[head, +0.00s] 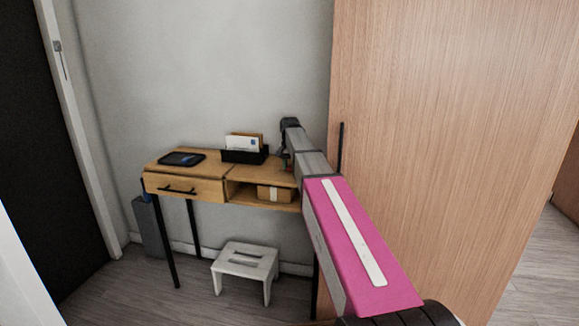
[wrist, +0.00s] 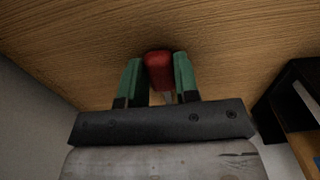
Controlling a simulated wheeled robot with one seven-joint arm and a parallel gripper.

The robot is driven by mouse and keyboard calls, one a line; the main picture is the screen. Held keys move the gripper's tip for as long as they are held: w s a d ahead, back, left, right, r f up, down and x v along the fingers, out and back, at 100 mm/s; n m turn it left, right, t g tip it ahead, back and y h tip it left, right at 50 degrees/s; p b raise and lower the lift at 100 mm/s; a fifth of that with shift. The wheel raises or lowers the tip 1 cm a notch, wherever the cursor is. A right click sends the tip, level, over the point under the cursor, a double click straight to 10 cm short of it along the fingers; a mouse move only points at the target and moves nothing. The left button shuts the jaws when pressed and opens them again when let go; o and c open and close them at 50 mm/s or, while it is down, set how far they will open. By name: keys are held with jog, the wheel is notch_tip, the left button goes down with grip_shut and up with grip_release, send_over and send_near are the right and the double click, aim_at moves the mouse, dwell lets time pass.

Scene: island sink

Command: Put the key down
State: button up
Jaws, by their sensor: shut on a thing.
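In the wrist view my gripper (wrist: 158,85) has its two green fingers shut on the key (wrist: 159,64). The key shows a dark red head, with a small pale part below it between the fingers. The wooden top of the console table (wrist: 95,38) fills the background behind the key. I cannot tell whether the key touches the wood. In the head view my arm reaches to the right end of the console table (head: 214,168). There my gripper (head: 287,163) is small and partly hidden by my arm, and the key cannot be made out clearly.
A black letter holder (head: 245,156) with envelopes stands mid-table; a dark holder (wrist: 290,95) shows at the right of the wrist view. A dark tablet (head: 181,159) lies on the left. A small box (head: 275,193) sits on the shelf. A white stool (head: 245,262) stands below. A wooden panel (head: 450,130) rises at right.

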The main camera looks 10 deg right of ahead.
aim_at(289, 166)
jog(key=shift+f, duration=0.1)
jog(key=o, duration=0.9)
notch_tip(289, 166, up, 12)
jog(key=shift+r, duration=0.15)
